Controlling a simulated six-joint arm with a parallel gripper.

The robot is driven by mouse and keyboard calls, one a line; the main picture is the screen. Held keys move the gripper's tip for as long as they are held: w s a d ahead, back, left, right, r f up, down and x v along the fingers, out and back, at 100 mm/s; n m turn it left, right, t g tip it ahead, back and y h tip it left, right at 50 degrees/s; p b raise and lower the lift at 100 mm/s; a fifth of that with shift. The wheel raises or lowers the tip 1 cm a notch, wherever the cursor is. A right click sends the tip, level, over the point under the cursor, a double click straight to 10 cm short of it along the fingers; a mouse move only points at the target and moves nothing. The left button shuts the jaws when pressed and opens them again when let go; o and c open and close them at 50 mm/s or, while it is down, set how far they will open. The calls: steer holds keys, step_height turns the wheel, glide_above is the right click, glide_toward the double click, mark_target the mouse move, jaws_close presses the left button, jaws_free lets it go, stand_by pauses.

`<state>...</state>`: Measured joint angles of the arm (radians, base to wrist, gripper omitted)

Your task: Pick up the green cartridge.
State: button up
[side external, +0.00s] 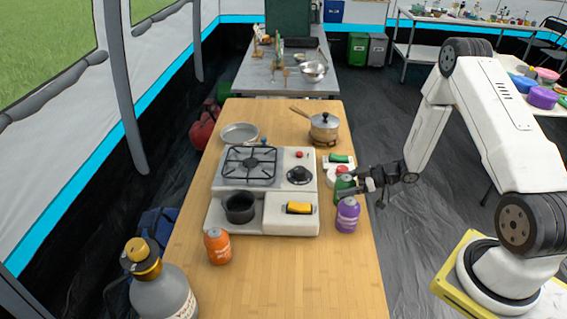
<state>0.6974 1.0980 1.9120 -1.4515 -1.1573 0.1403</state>
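The green cartridge (344,183) stands near the right edge of the wooden table, just right of the camp stove. It looks upright, and the purple cartridge in front hides its lower part. My gripper (360,186) reaches in from the right at the height of the green cartridge. Its dark fingers overlap the cartridge's right side in this view. I cannot tell whether they touch it, or whether they are open or shut around it.
The purple cartridge (347,215) stands close in front of my gripper. A steel pot (323,127) stands behind. An orange cartridge (217,246) is at front left. The table's front right is clear.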

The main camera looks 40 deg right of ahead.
steer(key=c, duration=0.5)
steer(key=shift+o, duration=0.2)
steer(key=shift+r, duration=0.15)
steer(key=shift+r, duration=1.1)
steer(key=s+a+r, duration=0.3)
steer(key=s+r, duration=0.7)
steer(key=s, duration=0.3)
steer(key=shift+s+a+r, duration=0.25)
steer(key=shift+s+r, duration=0.05)
